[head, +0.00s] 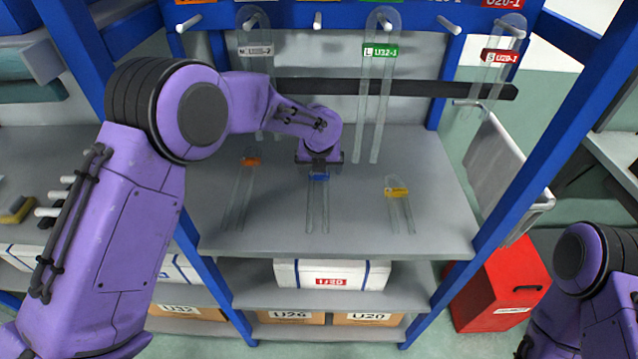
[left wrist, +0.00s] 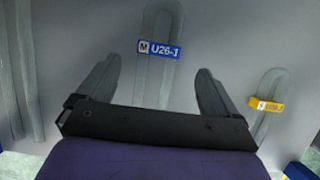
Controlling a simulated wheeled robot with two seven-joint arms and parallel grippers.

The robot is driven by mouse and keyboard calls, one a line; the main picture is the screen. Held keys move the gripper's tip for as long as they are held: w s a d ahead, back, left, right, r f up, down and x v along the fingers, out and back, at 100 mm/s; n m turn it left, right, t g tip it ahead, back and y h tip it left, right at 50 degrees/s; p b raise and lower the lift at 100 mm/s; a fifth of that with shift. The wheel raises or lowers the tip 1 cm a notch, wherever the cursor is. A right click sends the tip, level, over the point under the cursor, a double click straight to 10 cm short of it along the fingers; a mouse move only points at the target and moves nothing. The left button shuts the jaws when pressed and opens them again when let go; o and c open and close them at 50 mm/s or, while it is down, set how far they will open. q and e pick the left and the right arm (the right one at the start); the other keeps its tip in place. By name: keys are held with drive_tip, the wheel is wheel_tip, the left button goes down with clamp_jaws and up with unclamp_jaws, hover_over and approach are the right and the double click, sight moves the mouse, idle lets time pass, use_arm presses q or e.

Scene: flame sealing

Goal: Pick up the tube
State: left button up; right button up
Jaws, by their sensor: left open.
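Several clear U-shaped tubes lie on the grey workbench. The middle one has a blue U26-1 tag; this tube (head: 318,208) shows below my left gripper (head: 320,168) in the head view. In the left wrist view the tube (left wrist: 152,80) runs between the two spread fingers of my left gripper (left wrist: 155,85), with its tag just ahead of them. The gripper is open, with nothing held. A tube with a yellow tag (head: 400,208) lies to the right, and one with an orange tag (head: 240,195) to the left. My right gripper is out of view; only part of that arm shows.
More tubes hang on pegs at the back, among them a green-tagged tube (head: 377,90) and a red-tagged tube (head: 495,65). Blue posts (head: 550,125) flank the bench. White and cardboard boxes (head: 330,275) sit on shelves below. A red bin (head: 500,290) stands at the right.

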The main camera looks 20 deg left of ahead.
sight(319, 174)
use_arm(q)
drive_tip(key=shift+w+a, duration=0.15)
drive_tip(key=shift+w, duration=0.25)
drive_tip(key=shift+w+a+f, duration=0.1)
drive_tip(key=shift+w, duration=0.15)
drive_tip(key=p+x, duration=0.1)
drive_tip(key=x, duration=0.3)
drive_tip(key=shift+f, duration=0.15)
drive_tip(key=shift+w+a+f, duration=0.1)
drive_tip(key=shift+f, duration=0.15)
drive_tip(key=shift+r, duration=0.1)
drive_tip(key=c, duration=1.2)
drive_tip(key=shift+o, duration=0.2)
